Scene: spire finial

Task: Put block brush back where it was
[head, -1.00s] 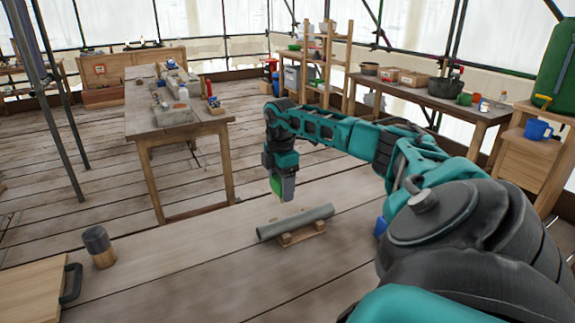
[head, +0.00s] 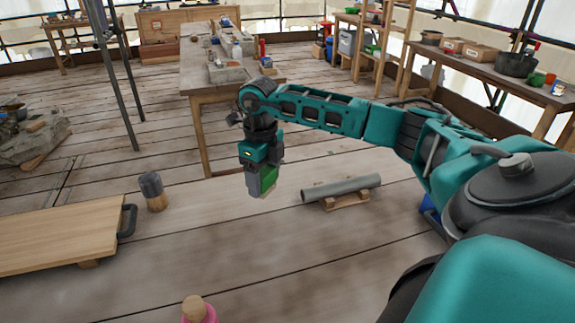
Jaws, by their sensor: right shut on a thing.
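My right gripper (head: 262,186) points down in the middle of the head view, above the plank surface. It is shut on a small green block with a pale underside, which I take to be the block brush (head: 268,178). The grey fingers hide part of it. The brush appears held clear of the planks, left of a grey pipe and right of a dark-topped wooden cylinder. My left gripper is not in view.
The grey pipe (head: 335,188) lies on a wooden cradle (head: 346,201). The dark-topped cylinder (head: 152,190) stands beside a wooden board (head: 60,235) with a black handle (head: 128,218). A pink object with a wooden knob (head: 194,308) is at the bottom edge. The planks between are clear.

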